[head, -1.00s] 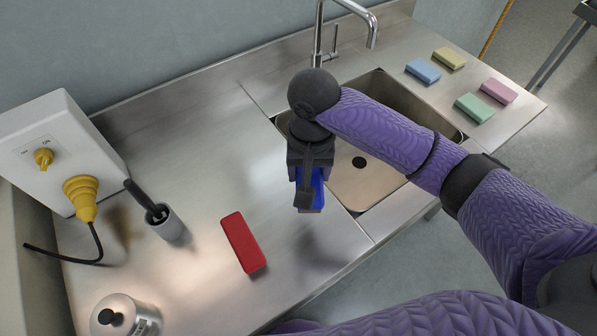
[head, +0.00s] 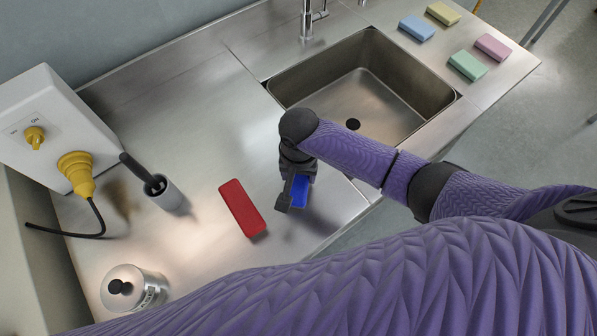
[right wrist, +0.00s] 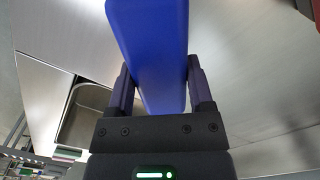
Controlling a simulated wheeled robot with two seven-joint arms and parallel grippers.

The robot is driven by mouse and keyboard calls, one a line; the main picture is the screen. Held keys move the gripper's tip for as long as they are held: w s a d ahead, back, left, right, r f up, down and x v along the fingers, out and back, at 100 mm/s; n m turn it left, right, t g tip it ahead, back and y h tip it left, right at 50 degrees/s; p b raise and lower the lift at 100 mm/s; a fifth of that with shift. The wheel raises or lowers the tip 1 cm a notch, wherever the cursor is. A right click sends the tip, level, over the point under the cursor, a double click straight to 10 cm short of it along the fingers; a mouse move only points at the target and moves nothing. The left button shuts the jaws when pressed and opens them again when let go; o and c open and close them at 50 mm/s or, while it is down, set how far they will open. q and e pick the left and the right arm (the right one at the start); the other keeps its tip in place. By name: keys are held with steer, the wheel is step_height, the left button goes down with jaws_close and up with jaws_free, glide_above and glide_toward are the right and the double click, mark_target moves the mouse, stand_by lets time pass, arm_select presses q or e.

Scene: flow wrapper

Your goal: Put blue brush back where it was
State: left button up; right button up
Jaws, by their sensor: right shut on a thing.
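The blue brush (head: 300,191) is a plain blue block in the head view, partly hidden by my right gripper. My right gripper (head: 293,195) is shut on it, just right of the red block on the steel counter. In the right wrist view the blue brush (right wrist: 150,50) stands between the two fingers (right wrist: 160,95), with both against its sides. Its shadow falls on the counter beside it, and I cannot tell whether it touches the surface. My left gripper is not in view; a purple sleeve of mine crosses the bottom.
A red block (head: 242,208) lies on the counter (head: 200,110). A grey cup with a black-handled brush (head: 160,190), a steel canister (head: 133,290) and a switch box with yellow plug (head: 60,130) stand left. A sink (head: 360,85) and several sponges (head: 467,66) lie right.

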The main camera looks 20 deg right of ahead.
steer(key=shift+f, duration=0.1)
steer(key=o, duration=0.9)
steer(key=shift+o, duration=1.5)
step_height(320, 180, up, 12)
steer(key=p, duration=0.4)
steer(key=shift+r, duration=0.2)
